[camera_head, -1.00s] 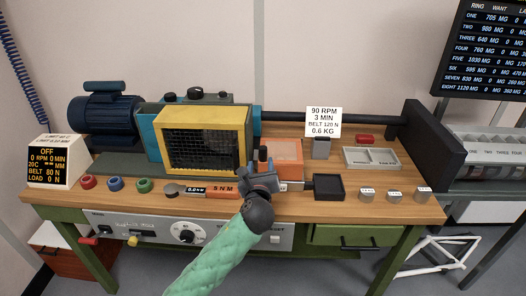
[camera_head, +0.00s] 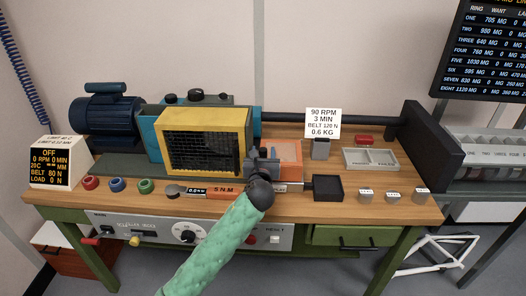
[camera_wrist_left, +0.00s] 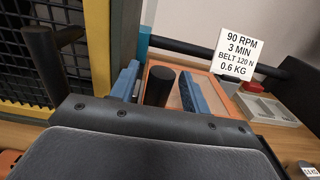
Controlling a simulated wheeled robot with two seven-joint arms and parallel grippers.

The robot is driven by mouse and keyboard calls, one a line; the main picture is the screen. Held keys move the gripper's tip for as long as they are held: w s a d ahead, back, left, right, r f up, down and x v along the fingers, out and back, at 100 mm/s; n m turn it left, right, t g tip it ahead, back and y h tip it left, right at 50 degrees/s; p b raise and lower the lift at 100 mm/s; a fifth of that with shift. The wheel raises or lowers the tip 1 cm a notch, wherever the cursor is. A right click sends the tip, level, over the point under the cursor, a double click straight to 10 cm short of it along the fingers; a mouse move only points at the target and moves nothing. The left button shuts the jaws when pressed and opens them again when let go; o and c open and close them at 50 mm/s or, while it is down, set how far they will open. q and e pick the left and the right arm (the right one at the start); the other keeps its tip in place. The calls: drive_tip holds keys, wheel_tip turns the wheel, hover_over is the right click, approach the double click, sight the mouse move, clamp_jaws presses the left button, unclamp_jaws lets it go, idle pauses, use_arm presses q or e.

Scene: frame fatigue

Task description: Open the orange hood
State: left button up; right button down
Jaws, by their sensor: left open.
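The orange hood (camera_head: 288,151), an orange frame around a pale panel, lies closed on the bench just right of the yellow mesh guard. My left gripper (camera_head: 263,154) is at the hood's left front. In the left wrist view, the open blue fingers (camera_wrist_left: 158,78) stand on either side of a dark upright handle (camera_wrist_left: 160,88), with the hood (camera_wrist_left: 204,82) behind. I cannot tell whether either finger touches the handle. The handle's foot is hidden by my gripper. My right gripper is not in view.
The yellow mesh guard (camera_head: 205,111) stands close to the left, with a dark handle (camera_wrist_left: 43,65) beside my gripper in the left wrist view. A black tray (camera_head: 328,188) and a grey divided tray (camera_head: 370,159) lie to the right. A sign (camera_head: 323,122) stands behind.

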use_arm(q)
drive_tip(key=shift+w, duration=0.15)
drive_tip(key=shift+c, duration=0.2)
clamp_jaws()
